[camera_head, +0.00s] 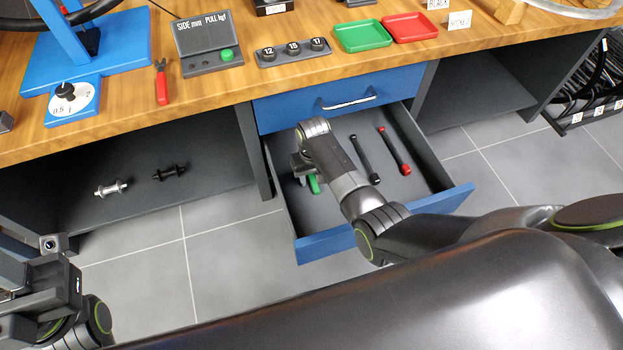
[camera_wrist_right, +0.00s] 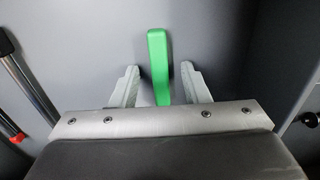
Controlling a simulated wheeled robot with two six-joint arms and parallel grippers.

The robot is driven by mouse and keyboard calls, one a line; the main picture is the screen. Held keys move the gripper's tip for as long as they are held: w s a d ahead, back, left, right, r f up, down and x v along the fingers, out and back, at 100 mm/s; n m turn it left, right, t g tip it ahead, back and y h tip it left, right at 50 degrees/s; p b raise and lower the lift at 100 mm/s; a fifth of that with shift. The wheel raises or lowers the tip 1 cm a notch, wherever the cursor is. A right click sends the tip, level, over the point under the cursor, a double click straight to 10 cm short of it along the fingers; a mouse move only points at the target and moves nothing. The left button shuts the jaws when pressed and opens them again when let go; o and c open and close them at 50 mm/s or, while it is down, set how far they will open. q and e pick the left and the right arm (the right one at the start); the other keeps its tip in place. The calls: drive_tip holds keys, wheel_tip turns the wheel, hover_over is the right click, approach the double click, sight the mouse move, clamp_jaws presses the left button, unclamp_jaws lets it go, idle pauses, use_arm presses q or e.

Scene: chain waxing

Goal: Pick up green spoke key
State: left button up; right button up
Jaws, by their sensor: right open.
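The green spoke key (camera_head: 314,184) lies in the open drawer (camera_head: 330,244), partly hidden by my right arm in the head view. In the right wrist view the key (camera_wrist_right: 158,62) stands out between the two fingers, its near end hidden behind the gripper body. My right gripper (camera_wrist_right: 160,85) is open, with a finger on each side of the key and gaps on both sides. In the head view the right gripper (camera_head: 302,170) is inside the drawer and mostly hidden by its wrist. My left gripper (camera_head: 42,290) is at the lower left, away from the drawer; its fingers are not clear.
A black tool (camera_head: 365,160) and a red tool (camera_head: 394,150) lie in the drawer to the right of my arm. A closed blue drawer (camera_head: 290,110) sits just above. Two hubs lie on the shelf at left. The tabletop (camera_head: 215,92) holds trays and gauges.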

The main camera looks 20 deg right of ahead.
drive_tip(key=shift+r, duration=0.1)
clamp_jaws()
drive_tip(key=shift+r, duration=0.1)
